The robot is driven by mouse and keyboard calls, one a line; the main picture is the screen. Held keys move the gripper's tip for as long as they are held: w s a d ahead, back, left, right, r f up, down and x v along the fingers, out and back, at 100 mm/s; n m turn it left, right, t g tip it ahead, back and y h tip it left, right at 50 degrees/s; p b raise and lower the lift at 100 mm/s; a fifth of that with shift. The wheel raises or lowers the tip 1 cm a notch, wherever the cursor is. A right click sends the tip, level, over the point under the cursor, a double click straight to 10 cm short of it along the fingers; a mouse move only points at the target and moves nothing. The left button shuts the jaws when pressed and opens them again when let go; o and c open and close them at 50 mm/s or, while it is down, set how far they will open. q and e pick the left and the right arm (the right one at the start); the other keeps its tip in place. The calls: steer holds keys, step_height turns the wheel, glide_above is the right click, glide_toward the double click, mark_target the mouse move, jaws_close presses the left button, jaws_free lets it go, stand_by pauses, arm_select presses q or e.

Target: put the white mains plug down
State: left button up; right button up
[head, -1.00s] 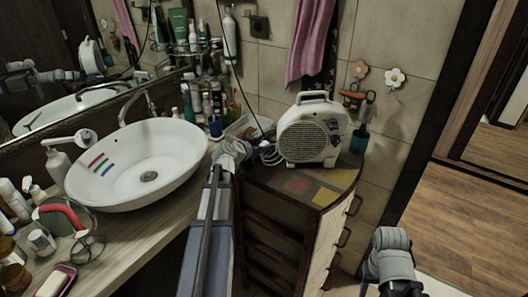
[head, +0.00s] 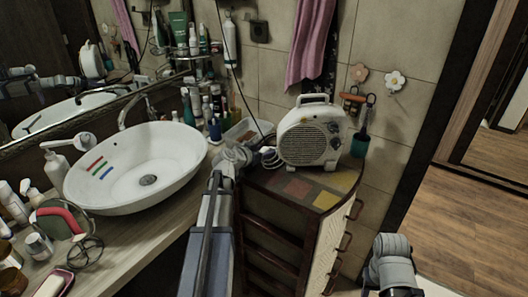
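My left gripper (head: 240,153) is at the back left corner of the small cabinet top, between the basin and the white fan heater (head: 310,135). Its fingers are small and partly hidden by my own wrist, so I cannot tell whether they are open or shut. I cannot make out the white mains plug; it may be hidden at the gripper.
The white basin (head: 140,165) stands on the counter at left, with several bottles and a clear tray (head: 248,130) behind the gripper. A black socket (head: 260,31) is on the tiled wall. The cabinet top's patterned front (head: 300,188) is bare. A dark cable hangs down the wall.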

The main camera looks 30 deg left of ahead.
arm_select(q)
steer(key=shift+o, duration=0.3)
steer(key=shift+r+p, duration=0.45)
steer(key=shift+p, duration=0.05)
steer(key=shift+s+r+p, duration=0.15)
steer(key=shift+r+p, duration=0.35)
steer(key=p+v, duration=0.3)
steer(key=v, duration=0.7)
steer(key=shift+s+f, duration=0.1)
steer(key=shift+f, duration=0.1)
steer(key=shift+s+r+p, duration=0.2)
steer(key=shift+s+p, duration=0.2)
steer(key=shift+s, duration=0.3)
